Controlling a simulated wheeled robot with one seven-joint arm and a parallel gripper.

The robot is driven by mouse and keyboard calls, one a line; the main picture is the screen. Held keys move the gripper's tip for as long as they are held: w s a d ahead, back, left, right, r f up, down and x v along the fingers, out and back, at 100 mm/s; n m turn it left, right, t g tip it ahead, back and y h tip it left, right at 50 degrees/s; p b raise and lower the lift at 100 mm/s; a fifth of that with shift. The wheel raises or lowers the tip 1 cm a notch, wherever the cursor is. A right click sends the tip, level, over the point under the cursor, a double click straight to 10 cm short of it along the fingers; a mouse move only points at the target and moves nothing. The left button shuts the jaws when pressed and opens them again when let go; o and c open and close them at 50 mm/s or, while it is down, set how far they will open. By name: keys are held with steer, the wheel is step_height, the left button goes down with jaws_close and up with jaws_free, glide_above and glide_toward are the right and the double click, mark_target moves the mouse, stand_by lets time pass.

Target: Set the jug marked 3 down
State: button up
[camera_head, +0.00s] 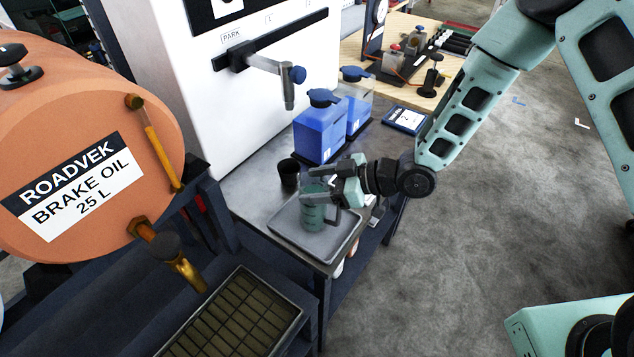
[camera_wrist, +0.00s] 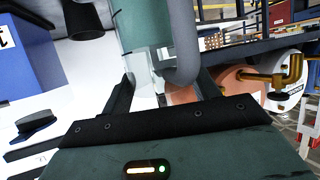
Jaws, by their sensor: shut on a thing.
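The jug (camera_head: 312,213) is a green-grey vessel with a dark handle, upright over the grey tray (camera_head: 283,238) on the metal bench. My gripper (camera_head: 325,194) is at the upper part of the jug from the right and shut on it. In the wrist view, the jug (camera_wrist: 143,28) and its thick grey handle (camera_wrist: 184,45) show between my two dark fingers. I cannot tell whether its base touches the tray. No mark 3 can be read on it.
A black cup (camera_head: 289,173) stands just behind the tray. Blue containers (camera_head: 320,130) stand farther back by the white cabinet (camera_head: 200,90). An orange brake oil drum (camera_head: 90,170) with a brass tap (camera_head: 172,250) is at left, above a grated drip tray (camera_head: 235,315).

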steer(key=shift+f, duration=0.15)
steer(key=o, duration=1.7)
steer(key=shift+d+r, duration=0.1)
steer(key=shift+r, duration=0.2)
steer(key=b+v, duration=0.3)
steer(key=v, duration=0.9)
steer(key=s+r+m+g+h, duration=0.1)
steer(key=s+r+m+h, duration=0.1)
steer(key=s, duration=0.5)
steer(key=s+r+m+g+h, duration=0.1)
steer(key=s+r+m+h, duration=0.1)
steer(key=s+r+h, duration=0.2)
steer(key=s+d+r+m+g+h, duration=0.1)
steer(key=s+r+m+h, duration=0.2)
steer(key=s+h, duration=0.3)
steer(key=shift+s+r+g, duration=0.1)
steer(key=shift+s+r, duration=0.1)
steer(key=shift+s, duration=0.55)
steer(key=shift+s+r+g, duration=0.1)
steer(key=shift+s+r, duration=0.1)
steer(key=shift+s, duration=0.55)
steer(key=shift+s+r+g, duration=0.1)
steer(key=shift+s+r, duration=0.1)
steer(key=shift+s, duration=0.55)
